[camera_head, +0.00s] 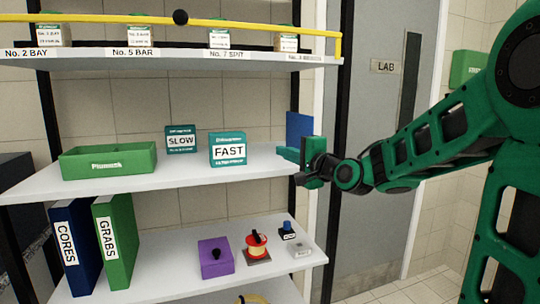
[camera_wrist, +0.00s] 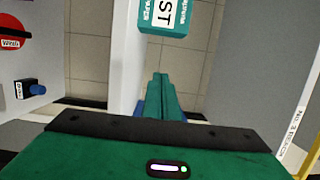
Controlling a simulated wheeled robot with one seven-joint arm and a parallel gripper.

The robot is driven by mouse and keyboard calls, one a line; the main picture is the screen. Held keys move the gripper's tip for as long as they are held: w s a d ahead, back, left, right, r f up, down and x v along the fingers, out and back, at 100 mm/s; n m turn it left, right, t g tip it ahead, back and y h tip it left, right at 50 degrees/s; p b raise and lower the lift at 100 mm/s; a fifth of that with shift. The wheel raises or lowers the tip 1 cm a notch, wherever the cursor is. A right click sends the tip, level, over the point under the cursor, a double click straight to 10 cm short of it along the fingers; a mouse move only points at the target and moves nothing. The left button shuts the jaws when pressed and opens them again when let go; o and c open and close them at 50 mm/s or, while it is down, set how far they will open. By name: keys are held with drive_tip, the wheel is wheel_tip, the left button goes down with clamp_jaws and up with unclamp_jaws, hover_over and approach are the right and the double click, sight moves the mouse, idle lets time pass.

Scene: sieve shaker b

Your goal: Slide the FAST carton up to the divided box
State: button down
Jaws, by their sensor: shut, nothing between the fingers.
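The FAST carton (camera_head: 228,149) is a teal box with a white label, upright on the middle shelf (camera_head: 190,182). It also shows at the top of the wrist view (camera_wrist: 165,16). The divided box (camera_head: 108,161) is a low, open green box at the left of the same shelf, with a clear gap between it and the FAST carton. My gripper (camera_head: 284,154) is at the shelf's right end, to the right of the FAST carton and apart from it. In the wrist view its green fingers (camera_wrist: 160,88) are together and hold nothing.
A similar SLOW carton (camera_head: 181,142) stands farther back, left of the FAST carton. A blue upright piece (camera_head: 299,128) is behind my gripper. The shelf above, with a yellow rail (camera_head: 200,22), bears several cartons. Binders (camera_head: 115,242) and a purple box (camera_head: 216,258) are below.

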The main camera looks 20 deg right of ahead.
drive_tip(key=x, duration=0.5)
drive_tip(key=a+x, duration=0.1)
drive_tip(key=x, duration=0.2)
drive_tip(key=shift+a+f, duration=0.1)
drive_tip(key=shift+w+a, duration=0.25)
drive_tip(key=shift+a, duration=1.8)
